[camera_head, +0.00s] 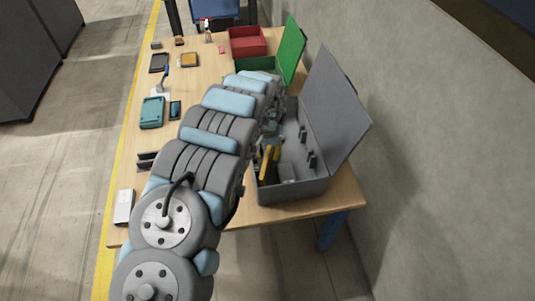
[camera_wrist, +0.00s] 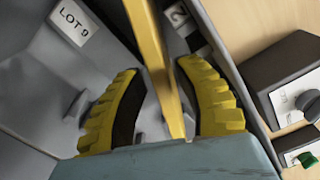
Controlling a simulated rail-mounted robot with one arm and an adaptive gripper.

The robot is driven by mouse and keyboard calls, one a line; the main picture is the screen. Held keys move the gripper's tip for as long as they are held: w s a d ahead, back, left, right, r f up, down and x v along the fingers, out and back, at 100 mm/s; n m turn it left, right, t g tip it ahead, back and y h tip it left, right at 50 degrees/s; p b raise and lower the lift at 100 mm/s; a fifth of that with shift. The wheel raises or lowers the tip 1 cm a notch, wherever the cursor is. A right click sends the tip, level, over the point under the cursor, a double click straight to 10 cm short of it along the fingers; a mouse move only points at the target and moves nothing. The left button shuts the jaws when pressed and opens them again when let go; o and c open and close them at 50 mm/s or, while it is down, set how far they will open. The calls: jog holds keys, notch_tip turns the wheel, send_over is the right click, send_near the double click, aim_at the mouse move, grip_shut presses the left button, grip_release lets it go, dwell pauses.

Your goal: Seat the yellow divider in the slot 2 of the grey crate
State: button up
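The grey crate (camera_head: 297,190) stands open at the table's near right corner, with its grey lid (camera_head: 335,105) raised. The yellow divider (camera_wrist: 158,60) is a thin plate, seen nearly edge-on inside the crate in the wrist view. Its far end runs past a label marked 2 (camera_wrist: 177,15); whether its lower edge is fully down in the slot is hidden. My gripper (camera_wrist: 160,68) has a yellow finger on either side of the divider. A clear gap shows on the left and a narrow one on the right. In the head view my arm hides most of the gripper.
A LOT 9 label (camera_wrist: 73,20) is on the crate's inside. Behind the crate are a green box (camera_head: 292,52) with its lid up and a red bin (camera_head: 248,42). A teal case (camera_head: 152,112) and small items lie at left. The wall is close on the right.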

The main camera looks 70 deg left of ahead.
notch_tip(320, 180, up, 10)
jog(key=p, duration=0.5)
jog(key=shift+r+p, duration=0.95)
jog(key=shift+r, duration=0.05)
jog(key=shift+a+f, duration=0.1)
